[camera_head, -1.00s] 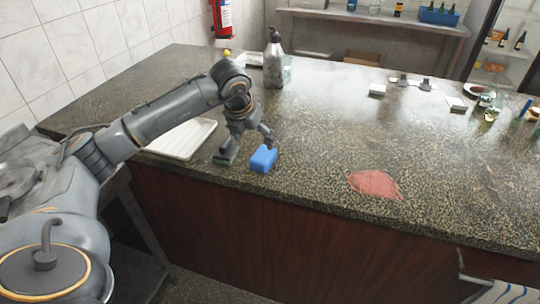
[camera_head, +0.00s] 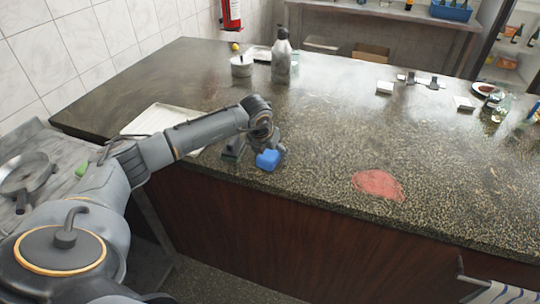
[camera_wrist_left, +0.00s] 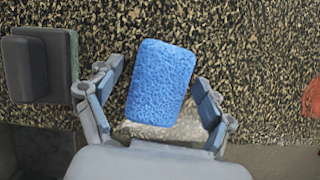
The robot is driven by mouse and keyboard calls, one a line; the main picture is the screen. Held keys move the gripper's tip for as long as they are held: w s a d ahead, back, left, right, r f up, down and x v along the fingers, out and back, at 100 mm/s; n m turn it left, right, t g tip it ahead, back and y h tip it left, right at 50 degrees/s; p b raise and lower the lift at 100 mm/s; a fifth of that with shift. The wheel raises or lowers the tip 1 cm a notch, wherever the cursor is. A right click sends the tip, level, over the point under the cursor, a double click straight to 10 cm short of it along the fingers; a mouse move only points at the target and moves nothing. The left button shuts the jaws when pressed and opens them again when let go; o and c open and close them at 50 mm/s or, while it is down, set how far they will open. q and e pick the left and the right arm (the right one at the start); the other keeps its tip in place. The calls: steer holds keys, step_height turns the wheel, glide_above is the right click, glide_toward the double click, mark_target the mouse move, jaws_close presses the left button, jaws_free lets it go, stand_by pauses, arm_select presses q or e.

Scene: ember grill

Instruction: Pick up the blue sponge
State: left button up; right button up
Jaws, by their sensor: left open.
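The blue sponge (camera_head: 268,160) lies on the speckled stone counter near its front edge. In the left wrist view the sponge (camera_wrist_left: 161,83) sits between the two fingers of my left gripper (camera_wrist_left: 156,110), slightly tilted. A gap shows on each side, so the gripper is open and not holding it. My right gripper is not in view.
A dark block with a green base (camera_head: 233,149) stands just left of the sponge; it also shows in the left wrist view (camera_wrist_left: 38,66). A white tray (camera_head: 150,119) lies further left. A red patch (camera_head: 378,184) is on the counter to the right. A grey bottle (camera_head: 281,58) stands behind.

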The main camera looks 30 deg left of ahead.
arm_select(q)
steer(key=c, duration=0.9)
steer(key=shift+c, duration=0.9)
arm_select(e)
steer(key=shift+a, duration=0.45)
arm_select(q)
steer(key=shift+r, duration=0.1)
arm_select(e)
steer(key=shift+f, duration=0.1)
arm_select(q)
steer(key=shift+r+b, duration=0.55)
steer(key=s+d+r+b, duration=0.1)
steer(key=s+r+b, duration=0.4)
steer(key=s+r, duration=0.6)
steer(key=shift+s+d+r+b, duration=0.35)
steer(key=shift+s+r+b, duration=0.05)
steer(key=shift+s, duration=1.1)
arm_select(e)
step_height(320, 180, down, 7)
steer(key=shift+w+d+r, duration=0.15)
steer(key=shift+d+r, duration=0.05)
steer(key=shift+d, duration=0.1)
